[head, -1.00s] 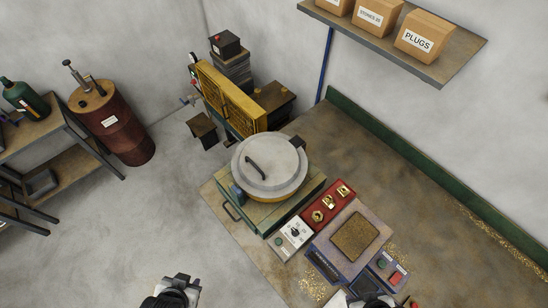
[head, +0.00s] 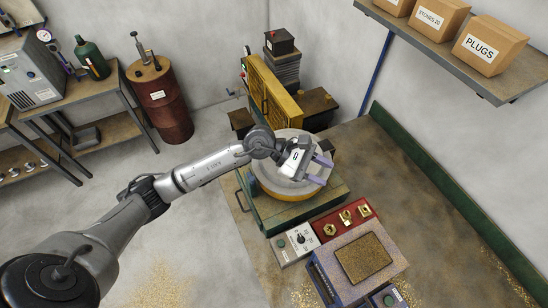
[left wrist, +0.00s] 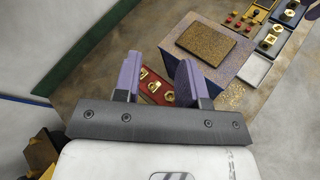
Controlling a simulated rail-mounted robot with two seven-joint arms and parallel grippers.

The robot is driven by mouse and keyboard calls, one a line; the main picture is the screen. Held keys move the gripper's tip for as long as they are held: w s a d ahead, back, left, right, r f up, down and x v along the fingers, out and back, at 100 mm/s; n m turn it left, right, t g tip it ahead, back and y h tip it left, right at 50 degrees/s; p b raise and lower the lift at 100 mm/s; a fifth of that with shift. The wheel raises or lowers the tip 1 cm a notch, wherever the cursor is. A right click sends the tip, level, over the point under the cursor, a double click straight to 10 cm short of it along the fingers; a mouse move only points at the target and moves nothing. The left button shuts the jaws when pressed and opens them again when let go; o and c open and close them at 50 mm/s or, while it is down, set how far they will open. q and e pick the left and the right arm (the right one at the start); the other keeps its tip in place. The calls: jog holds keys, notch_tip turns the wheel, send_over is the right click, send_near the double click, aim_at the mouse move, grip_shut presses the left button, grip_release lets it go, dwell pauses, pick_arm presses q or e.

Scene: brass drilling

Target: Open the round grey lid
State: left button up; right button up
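The round grey lid (head: 285,187) sits on the yellow-rimmed round vessel (head: 273,193) on the green bench, right of the picture's middle. My left arm reaches across from the lower left, and my left gripper (head: 320,170) is over the lid's right side. It hides much of the lid and its dark handle. The gripper's two purple fingers are spread apart. In the left wrist view, the open gripper (left wrist: 158,58) has nothing between its fingers; the lid does not show there.
A control box (head: 297,243) and a red tray (head: 345,222) of brass parts stand in front of the vessel. A box with a brown top (head: 365,258) is nearer. The yellow guard (head: 272,92) rises behind. The brown bench top on the right is largely clear.

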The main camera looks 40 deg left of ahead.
pick_arm(q)
jog(key=w+a+f+m+g+y+b, duration=0.1)
jog(key=w+a+f+m+g+y, duration=0.1)
jog(key=a+y, duration=0.6)
jog(key=w+a+f+m+g+y+b, duration=0.1)
jog(key=a+f+m+y, duration=0.2)
jog(key=a, duration=1)
jog(key=shift+y, duration=0.6)
jog(key=f+p, duration=0.1)
jog(key=f, duration=0.2)
jog(key=w+d+f+p, duration=0.1)
jog(key=f, duration=0.2)
jog(key=w+f+p, duration=0.1)
jog(key=f, duration=0.3)
jog(key=shift+w+d+f, duration=0.1)
jog(key=shift+w+d, duration=0.05)
jog(key=shift+w, duration=0.1)
jog(key=shift+w+f, duration=0.1)
jog(key=shift+f, duration=0.7)
jog(key=shift+c, duration=0.2)
grip_shut()
